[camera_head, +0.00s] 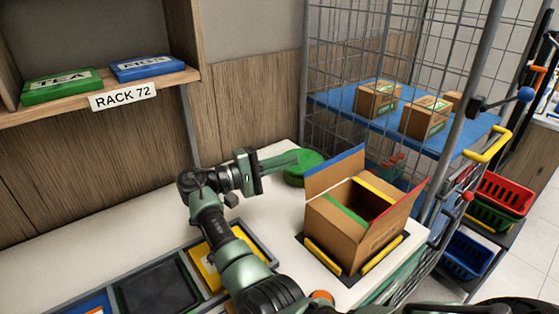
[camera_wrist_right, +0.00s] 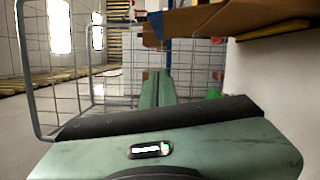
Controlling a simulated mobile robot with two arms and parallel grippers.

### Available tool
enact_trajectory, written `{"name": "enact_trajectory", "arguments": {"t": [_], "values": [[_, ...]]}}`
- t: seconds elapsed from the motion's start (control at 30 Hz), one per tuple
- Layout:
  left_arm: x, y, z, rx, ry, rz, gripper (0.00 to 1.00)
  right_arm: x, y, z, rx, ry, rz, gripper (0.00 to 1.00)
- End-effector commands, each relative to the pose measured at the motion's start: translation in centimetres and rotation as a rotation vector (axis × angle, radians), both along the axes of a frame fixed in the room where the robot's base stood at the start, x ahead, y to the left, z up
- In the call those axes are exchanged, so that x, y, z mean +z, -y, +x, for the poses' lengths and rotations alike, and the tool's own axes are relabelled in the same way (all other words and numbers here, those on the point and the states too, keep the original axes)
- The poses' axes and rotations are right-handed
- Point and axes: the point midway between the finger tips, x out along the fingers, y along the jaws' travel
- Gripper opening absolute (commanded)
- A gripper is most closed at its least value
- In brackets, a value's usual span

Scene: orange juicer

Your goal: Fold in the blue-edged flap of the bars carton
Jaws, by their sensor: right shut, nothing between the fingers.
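The bars carton (camera_head: 340,233) is an open brown box on a dark mat (camera_head: 343,277) at the table's right end. Its blue-edged flap (camera_head: 334,174) stands up at the back left. A green-edged strip (camera_head: 345,213) and a yellow-edged strip (camera_head: 376,190) lie low across the opening, and another brown flap (camera_head: 398,218) stands up on the right. My right gripper (camera_head: 296,160) is shut and empty, left of the blue-edged flap and apart from it. Its closed fingers show in the wrist view (camera_wrist_right: 158,88), with brown cardboard (camera_wrist_right: 225,18) above right. My left gripper is not in view.
A green round object (camera_head: 304,170) lies behind my right fingers. Yellow corner guides (camera_head: 323,257) edge the mat. A wire cage with a blue shelf (camera_head: 345,104) holding cartons stands behind on the right. Trays (camera_head: 155,287) are at front left; the white tabletop (camera_head: 110,235) is clear.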

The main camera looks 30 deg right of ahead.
Motion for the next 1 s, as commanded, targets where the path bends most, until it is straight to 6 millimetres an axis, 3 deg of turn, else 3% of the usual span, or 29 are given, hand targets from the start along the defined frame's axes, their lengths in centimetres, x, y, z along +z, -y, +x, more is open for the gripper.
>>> {"name": "enact_trajectory", "arguments": {"t": [0.23,0.53,1.0], "values": [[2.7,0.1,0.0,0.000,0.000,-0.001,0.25,0.7,5.5,-0.9,-0.003,0.000,-0.001,0.00],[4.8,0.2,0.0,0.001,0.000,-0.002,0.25,1.0,5.4,-4.2,0.000,0.000,0.002,0.00],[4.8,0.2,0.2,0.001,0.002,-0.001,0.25,0.9,5.4,-4.7,0.001,0.001,0.001,0.00]]}}
